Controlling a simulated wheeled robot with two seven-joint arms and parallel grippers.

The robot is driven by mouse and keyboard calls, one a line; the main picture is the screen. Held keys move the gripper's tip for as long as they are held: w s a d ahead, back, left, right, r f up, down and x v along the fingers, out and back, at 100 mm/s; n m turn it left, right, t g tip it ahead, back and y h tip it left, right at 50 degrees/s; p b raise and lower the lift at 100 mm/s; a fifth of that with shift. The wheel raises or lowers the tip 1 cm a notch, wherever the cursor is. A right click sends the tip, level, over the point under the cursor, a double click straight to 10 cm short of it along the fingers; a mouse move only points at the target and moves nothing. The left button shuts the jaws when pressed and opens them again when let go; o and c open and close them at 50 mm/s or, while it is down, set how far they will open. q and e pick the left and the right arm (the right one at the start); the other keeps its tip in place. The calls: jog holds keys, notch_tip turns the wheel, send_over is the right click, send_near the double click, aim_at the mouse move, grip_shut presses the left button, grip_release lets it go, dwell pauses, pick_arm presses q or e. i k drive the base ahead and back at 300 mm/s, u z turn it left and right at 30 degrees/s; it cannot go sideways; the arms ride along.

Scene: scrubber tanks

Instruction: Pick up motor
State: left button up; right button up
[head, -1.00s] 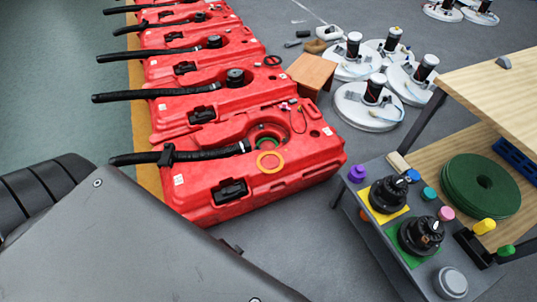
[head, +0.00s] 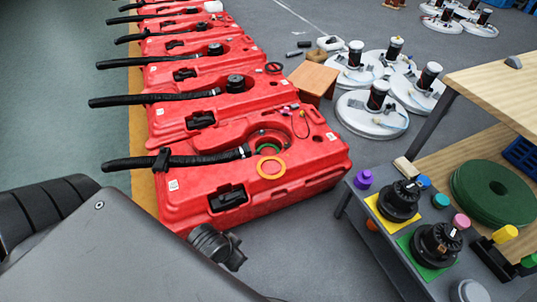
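Two black round motor-like units stand on the grey cart at the lower right. One (head: 399,201) sits on a yellow square and the other (head: 436,245) on a green square, closer to me. Both stand upright, with small light pieces on top. A dark grey jointed part, seemingly of my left gripper (head: 218,246), shows past the edge of my grey body at the lower middle. Most of it is hidden, and its fingers cannot be made out. It is well left of both motors and touches neither. My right gripper is out of view.
Red tanks (head: 300,186) with black hoses stand in a row at left, an orange ring (head: 271,168) on the nearest. White round units (head: 372,122) lie behind. Grey floor is clear between tank and cart.

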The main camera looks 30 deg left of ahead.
aim_at(438, 246)
jog(key=z, duration=0.85)
